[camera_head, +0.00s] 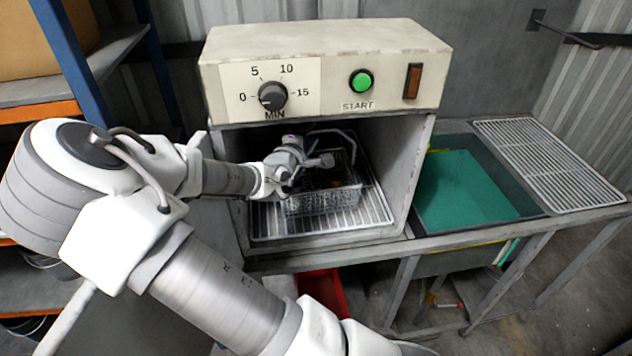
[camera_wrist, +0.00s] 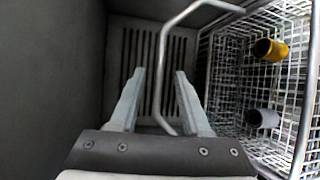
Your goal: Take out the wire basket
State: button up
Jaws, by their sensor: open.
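The wire basket (camera_head: 322,203) stands on the rack floor inside the open cabinet. In the wrist view the basket (camera_wrist: 222,85) fills the right side, with a brass-coloured piece (camera_wrist: 270,49) and a grey piece (camera_wrist: 262,118) in it. Its bent handle (camera_wrist: 160,62) reaches left and runs down between my fingers in the picture; I cannot tell whether they touch it. My gripper (camera_wrist: 160,72) is open, inside the cabinet. In the head view my gripper (camera_head: 318,161) is above the basket's left part, and my wrist hides some of the basket.
The grey cabinet (camera_head: 424,175) has close side walls and a control box (camera_head: 330,55) with a dial and green button on top. To its right are a green-bottomed basin (camera_head: 465,190) and an empty wire rack (camera_head: 548,160). A shelf (camera_head: 75,75) stands at the left.

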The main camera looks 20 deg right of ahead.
jog(key=shift+x, duration=2.05)
grip_shut()
jog(key=shift+r, duration=0.15)
